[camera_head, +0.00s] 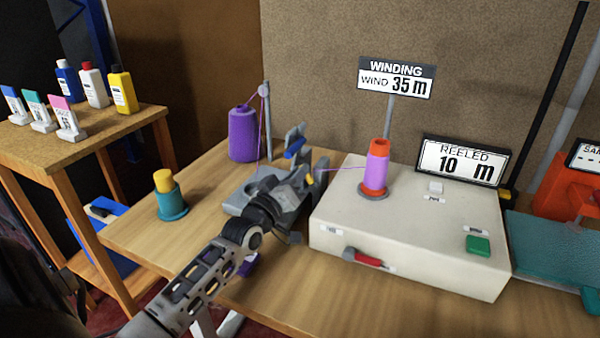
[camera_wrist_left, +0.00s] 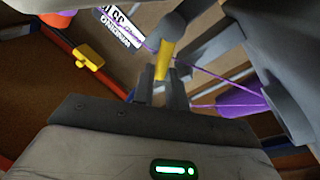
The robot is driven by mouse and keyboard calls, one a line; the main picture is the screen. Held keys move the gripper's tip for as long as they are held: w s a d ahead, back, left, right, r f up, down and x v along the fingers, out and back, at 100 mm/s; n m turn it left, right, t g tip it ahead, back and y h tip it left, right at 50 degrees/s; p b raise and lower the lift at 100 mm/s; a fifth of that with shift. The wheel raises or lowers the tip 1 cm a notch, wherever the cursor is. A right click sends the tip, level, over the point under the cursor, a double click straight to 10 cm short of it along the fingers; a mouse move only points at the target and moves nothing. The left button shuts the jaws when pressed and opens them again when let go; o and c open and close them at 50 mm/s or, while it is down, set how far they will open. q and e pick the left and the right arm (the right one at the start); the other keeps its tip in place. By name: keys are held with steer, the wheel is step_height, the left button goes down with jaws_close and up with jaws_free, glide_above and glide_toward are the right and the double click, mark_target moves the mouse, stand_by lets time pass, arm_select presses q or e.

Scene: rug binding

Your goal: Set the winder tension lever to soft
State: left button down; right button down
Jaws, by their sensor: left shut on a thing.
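A grey tension unit (camera_head: 236,200) stands on the wooden table, with purple yarn running through it. It has a blue part (camera_head: 294,149) at its top and a yellow-ended lever (camera_head: 310,181) at its right side. My left gripper (camera_head: 302,182) reaches the unit from the front. In the left wrist view its fingers (camera_wrist_left: 162,92) are shut on the yellow lever end (camera_wrist_left: 165,60). The gripper and wrist hide part of the unit, and I cannot read a soft mark on it. My right gripper is not in view.
A cream winder box (camera_head: 335,206) stands close on the right, with a purple spool (camera_head: 376,168), a red handle (camera_head: 366,259) and a green button (camera_head: 478,245). A purple yarn cone (camera_head: 243,134) is behind the unit. A teal-and-yellow spool (camera_head: 168,196) stands left. Yarn crosses near the gripper.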

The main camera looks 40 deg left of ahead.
arm_select(q)
steer(key=shift+a+f+n, duration=0.1)
steer(key=shift+f+n, duration=0.05)
steer(key=shift+n, duration=0.25)
steer(key=c, duration=1.4)
jaws_free()
